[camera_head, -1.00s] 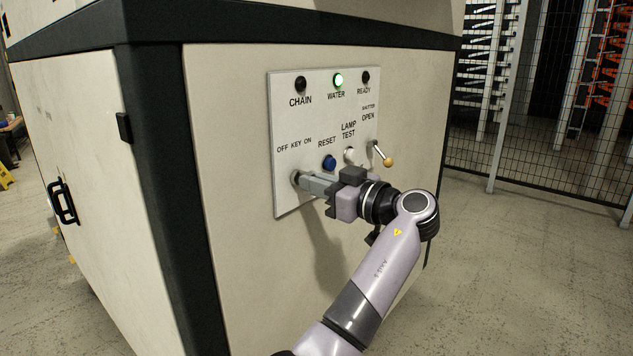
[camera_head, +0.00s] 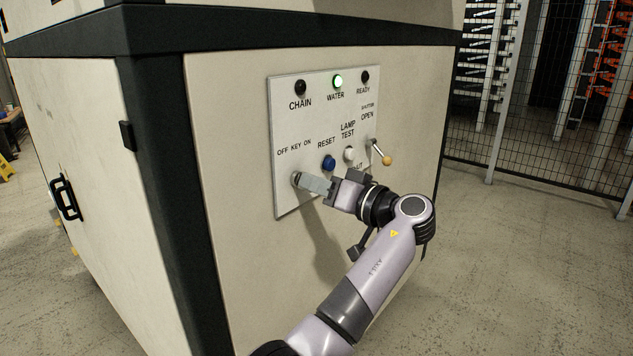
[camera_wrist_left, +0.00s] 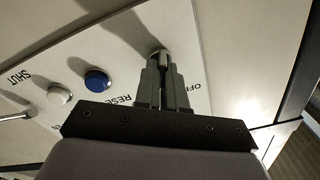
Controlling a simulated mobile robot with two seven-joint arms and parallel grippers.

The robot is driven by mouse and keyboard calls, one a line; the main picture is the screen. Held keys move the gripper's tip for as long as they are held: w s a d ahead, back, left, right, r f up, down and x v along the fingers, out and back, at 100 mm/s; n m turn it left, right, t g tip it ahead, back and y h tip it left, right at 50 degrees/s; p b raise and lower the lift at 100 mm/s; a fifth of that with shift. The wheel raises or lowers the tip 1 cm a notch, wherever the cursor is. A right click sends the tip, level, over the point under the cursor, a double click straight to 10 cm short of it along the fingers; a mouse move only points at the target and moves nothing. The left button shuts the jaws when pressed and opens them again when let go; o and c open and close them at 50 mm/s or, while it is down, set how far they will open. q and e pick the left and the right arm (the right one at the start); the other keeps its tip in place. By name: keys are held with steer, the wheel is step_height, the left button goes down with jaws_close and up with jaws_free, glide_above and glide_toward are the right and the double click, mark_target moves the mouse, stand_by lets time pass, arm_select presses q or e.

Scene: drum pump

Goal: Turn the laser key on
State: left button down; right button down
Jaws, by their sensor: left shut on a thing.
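The laser key switch (camera_head: 296,179) is at the lower left of the white control panel (camera_head: 285,130), under the label "OFF KEY ON". My left gripper (camera_head: 305,182) is shut on the key, with its fingertips close against the panel. In the left wrist view the fingers of my left gripper (camera_wrist_left: 164,68) meet at the key (camera_wrist_left: 160,54), in front of its round collar. The fingers hide most of the key, so its angle is hard to tell. My right gripper is not in view.
A blue reset button (camera_head: 328,162), a white lamp test button (camera_head: 349,154) and a shutter lever (camera_head: 382,154) with a tan knob sit right of the key. A wire fence (camera_head: 530,150) stands right, beyond open floor.

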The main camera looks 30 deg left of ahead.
arm_select(q)
steer(key=shift+a+r, duration=0.1)
stand_by(0.3)
steer(key=c, duration=1.2)
jaws_free()
steer(key=d, duration=0.4)
steer(key=d+b, duration=0.1)
steer(key=d, duration=0.2)
steer(key=shift+s+d, duration=0.1)
steer(key=shift+s, duration=0.25)
